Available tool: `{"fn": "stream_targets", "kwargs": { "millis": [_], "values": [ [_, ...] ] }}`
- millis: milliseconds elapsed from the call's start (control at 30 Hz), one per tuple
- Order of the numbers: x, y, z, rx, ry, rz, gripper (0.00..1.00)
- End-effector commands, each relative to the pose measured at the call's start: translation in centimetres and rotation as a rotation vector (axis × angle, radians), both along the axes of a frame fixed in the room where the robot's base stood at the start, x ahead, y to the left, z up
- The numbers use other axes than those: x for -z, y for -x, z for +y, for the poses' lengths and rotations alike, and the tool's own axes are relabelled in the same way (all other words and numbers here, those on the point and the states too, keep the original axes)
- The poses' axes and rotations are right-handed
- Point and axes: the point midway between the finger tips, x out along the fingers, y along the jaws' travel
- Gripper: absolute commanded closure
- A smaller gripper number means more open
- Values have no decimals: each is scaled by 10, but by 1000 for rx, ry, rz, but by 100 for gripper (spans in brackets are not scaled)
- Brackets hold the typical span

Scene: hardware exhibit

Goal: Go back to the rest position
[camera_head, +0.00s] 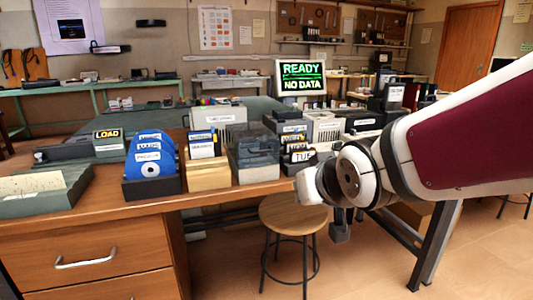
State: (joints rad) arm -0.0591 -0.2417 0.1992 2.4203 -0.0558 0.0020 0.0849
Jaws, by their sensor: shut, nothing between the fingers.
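My arm reaches in from the right of the head view, in front of the desk. My gripper (340,236) hangs below the white wrist, pointing down, beside the round stool and clear of the desk top. It is small and dark here, with its fingers together and nothing seen held in it. Its far side and part of the scene behind are hidden by the wrist and arm.
The wooden desk (100,208) carries a grey-green open box (45,200), a blue disc holder (150,160), a wooden card box (207,178) and a smoky clear box (252,155). A round stool (290,215) stands close to the gripper. Open floor lies at lower right.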

Motion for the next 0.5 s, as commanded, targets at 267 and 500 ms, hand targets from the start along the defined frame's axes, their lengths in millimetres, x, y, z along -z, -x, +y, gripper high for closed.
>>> {"fn": "stream_targets", "kwargs": {
  "millis": [267, 500],
  "values": [
    [28, 118, -73, 150, 85, 370, 100],
    [44, 226, -103, 224, 94, 667, 100]
  ]
}}
